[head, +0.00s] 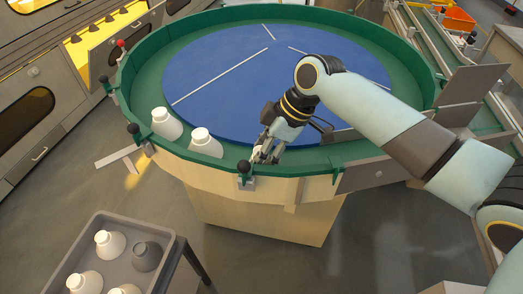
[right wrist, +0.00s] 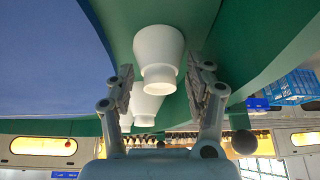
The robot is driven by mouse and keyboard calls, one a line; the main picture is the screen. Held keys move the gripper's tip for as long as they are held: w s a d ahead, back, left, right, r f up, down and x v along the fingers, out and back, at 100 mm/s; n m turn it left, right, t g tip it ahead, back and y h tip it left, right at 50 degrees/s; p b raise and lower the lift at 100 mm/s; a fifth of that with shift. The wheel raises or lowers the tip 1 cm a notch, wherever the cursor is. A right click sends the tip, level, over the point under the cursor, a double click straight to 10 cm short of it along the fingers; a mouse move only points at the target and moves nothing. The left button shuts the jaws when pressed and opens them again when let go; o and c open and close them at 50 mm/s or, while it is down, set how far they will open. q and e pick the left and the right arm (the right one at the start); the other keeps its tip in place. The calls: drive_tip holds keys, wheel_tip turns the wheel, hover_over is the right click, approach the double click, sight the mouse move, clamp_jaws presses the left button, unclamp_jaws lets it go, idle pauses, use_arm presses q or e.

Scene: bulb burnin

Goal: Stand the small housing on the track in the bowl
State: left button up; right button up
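I cannot tell which is the small one. My right gripper (head: 263,153) is over the track at the front, to the right of the nearer housing and apart from it. The right wrist view looks upside down. My left gripper is out of view.
The blue disc (head: 225,65) inside the bowl is bare apart from white lines. Dark-knobbed posts (head: 244,168) stand along the bowl's rim. A grey tray (head: 165,268) at the lower left holds several white housings and a grey one (head: 147,256).

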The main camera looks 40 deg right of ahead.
drive_tip(key=p+v, duration=0.1)
drive_tip(key=v, duration=1.1)
